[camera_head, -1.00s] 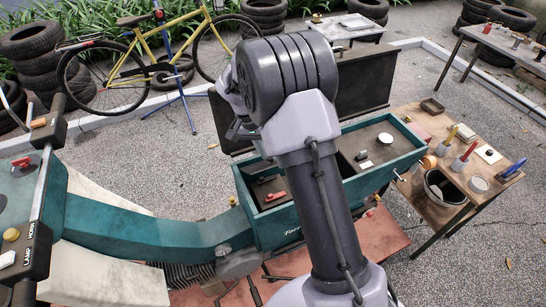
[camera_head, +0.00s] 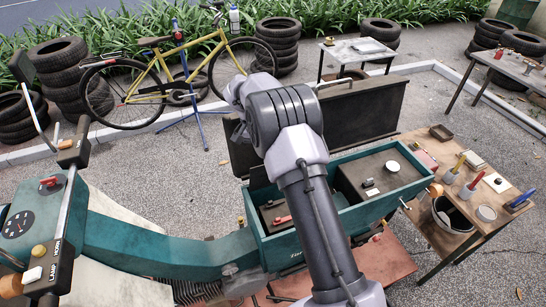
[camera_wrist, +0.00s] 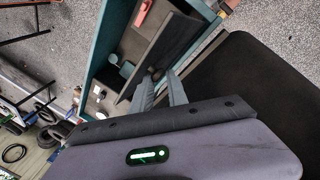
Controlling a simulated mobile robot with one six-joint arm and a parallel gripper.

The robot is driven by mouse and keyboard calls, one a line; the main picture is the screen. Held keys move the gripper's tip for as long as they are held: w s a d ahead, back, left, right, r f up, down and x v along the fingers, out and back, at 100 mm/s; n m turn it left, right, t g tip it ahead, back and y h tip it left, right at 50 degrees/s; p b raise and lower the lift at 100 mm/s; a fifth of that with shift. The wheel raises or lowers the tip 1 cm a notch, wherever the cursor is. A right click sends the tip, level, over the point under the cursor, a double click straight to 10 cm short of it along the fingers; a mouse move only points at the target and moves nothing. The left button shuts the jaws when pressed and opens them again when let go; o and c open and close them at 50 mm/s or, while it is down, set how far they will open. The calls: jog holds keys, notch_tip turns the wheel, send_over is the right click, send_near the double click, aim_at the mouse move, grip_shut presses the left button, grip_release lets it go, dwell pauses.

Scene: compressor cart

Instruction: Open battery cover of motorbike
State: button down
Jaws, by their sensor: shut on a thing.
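The teal motorbike (camera_head: 165,240) has an open teal box (camera_head: 408,188) with its dark lid (camera_head: 365,112) standing up behind it. My gripper (camera_wrist: 163,86) shows in the wrist view, its two grey fingers closed at a small dark part beside a dark panel (camera_wrist: 165,55). The panel stands tilted inside the box, and looks like the battery cover; how far it is open is unclear. In the head view my arm hides the gripper and the middle of the box. A red item (camera_head: 282,220) lies in the box's left part.
The box's right part bears a white round item (camera_head: 392,166) and small pieces. A wooden table (camera_head: 425,237) with tools and a bucket (camera_head: 452,214) stands close on the right. The handlebar (camera_head: 62,215) is at left. A yellow bicycle (camera_head: 170,75) and tyres stand behind.

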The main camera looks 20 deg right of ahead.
jog(key=shift+s+a+f, duration=0.2)
jog(key=shift+a+f, duration=0.1)
jog(key=shift+f, duration=0.2)
jog(key=c, duration=1.6)
grip_release()
jog(key=shift+c, duration=0.2)
jog(key=o, duration=0.3)
jog(key=shift+w+a+f, duration=0.1)
jog(key=shift+w+a, duration=0.1)
jog(key=shift+a, duration=0.05)
jog(key=shift+o, duration=0.4)
jog(key=shift+w+a, duration=0.15)
jog(key=shift+d, duration=0.25)
jog(key=shift+w+d, duration=0.15)
jog(key=shift+d, duration=0.05)
